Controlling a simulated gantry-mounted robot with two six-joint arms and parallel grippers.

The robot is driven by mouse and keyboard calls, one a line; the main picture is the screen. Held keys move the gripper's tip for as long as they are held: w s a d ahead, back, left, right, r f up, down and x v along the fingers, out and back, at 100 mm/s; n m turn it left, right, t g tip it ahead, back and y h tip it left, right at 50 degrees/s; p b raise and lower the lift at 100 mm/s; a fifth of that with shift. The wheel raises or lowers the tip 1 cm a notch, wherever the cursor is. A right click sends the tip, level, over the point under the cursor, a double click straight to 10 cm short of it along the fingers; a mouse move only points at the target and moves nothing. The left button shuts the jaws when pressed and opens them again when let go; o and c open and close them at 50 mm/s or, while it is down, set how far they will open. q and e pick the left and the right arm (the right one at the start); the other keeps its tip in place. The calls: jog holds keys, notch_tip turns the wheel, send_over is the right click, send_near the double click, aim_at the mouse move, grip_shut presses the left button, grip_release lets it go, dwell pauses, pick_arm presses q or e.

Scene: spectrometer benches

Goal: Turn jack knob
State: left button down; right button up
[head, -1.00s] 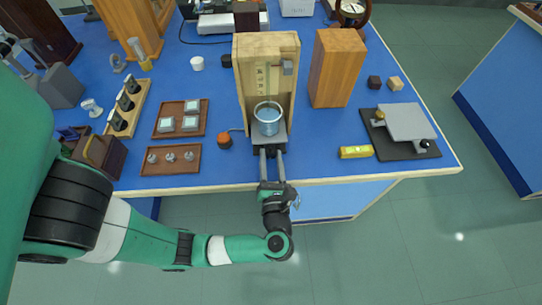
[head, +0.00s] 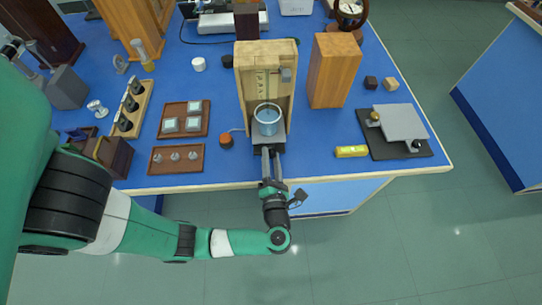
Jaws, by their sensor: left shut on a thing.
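A jack (head: 269,139) stands at the front of the blue bench, inside an open-fronted wooden housing (head: 243,85). A glass beaker (head: 267,120) of bluish liquid stands upright on its grey platform. My left gripper (head: 271,152) reaches in from the bench's front edge, just below the platform, and is shut on the jack knob. Its fingers and the platform mostly hide the knob. My left wrist is rolled, with a dark bracket sticking out to the right. My right gripper is out of view.
A tall wooden block (head: 337,75) stands close on the right. A yellow box (head: 351,151) and a grey plate on a dark base (head: 400,122) lie farther right. An orange-topped knob (head: 226,141) and small trays (head: 176,159) are on the left.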

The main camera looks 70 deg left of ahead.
pick_arm(q)
jog(key=shift+c, duration=2.1)
grip_release()
